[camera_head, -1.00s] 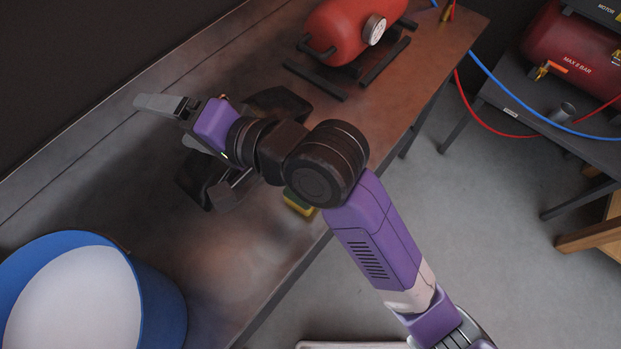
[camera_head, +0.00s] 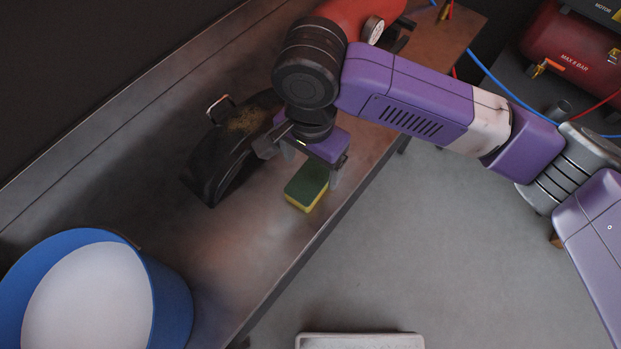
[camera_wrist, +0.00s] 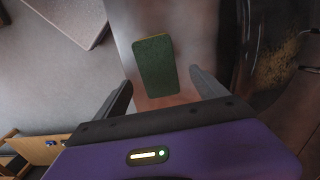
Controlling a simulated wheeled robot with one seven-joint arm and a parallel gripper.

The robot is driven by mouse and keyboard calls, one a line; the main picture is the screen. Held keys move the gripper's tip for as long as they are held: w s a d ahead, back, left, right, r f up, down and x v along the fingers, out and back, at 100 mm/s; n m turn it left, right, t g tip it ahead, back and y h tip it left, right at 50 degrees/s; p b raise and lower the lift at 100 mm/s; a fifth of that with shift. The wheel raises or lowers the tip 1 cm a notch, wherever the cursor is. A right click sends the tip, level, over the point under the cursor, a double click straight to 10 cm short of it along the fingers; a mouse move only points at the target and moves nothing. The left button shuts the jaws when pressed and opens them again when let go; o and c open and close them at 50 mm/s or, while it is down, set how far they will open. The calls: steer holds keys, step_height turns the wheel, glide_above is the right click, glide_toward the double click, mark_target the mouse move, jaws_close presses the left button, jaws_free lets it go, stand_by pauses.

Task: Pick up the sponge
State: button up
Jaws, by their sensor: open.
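The sponge (camera_head: 307,187) is a small block, green on top and yellow below. It lies flat on the brown metal bench (camera_head: 262,240), close to its front edge. My gripper (camera_head: 311,166) hangs over the bench just behind the sponge in the head view, fingers pointing down. In the wrist view the sponge (camera_wrist: 155,66) shows its green top ahead of and between the fingers of my open gripper (camera_wrist: 163,82). Nothing is between the fingers; the sponge looks apart from them.
A black curved object (camera_head: 225,150) with a metal handle stands on the bench close left of my gripper. A blue round container (camera_head: 172,300) stands at the lower left. A red tank (camera_head: 365,14) is at the back. Bare bench lies between sponge and container.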

mark_target(313, 176)
steer(key=shift+d+f+p, duration=0.15)
steer(key=shift+f+p, duration=0.3)
steer(key=shift+f, duration=2.6)
steer(key=c, duration=1.4)
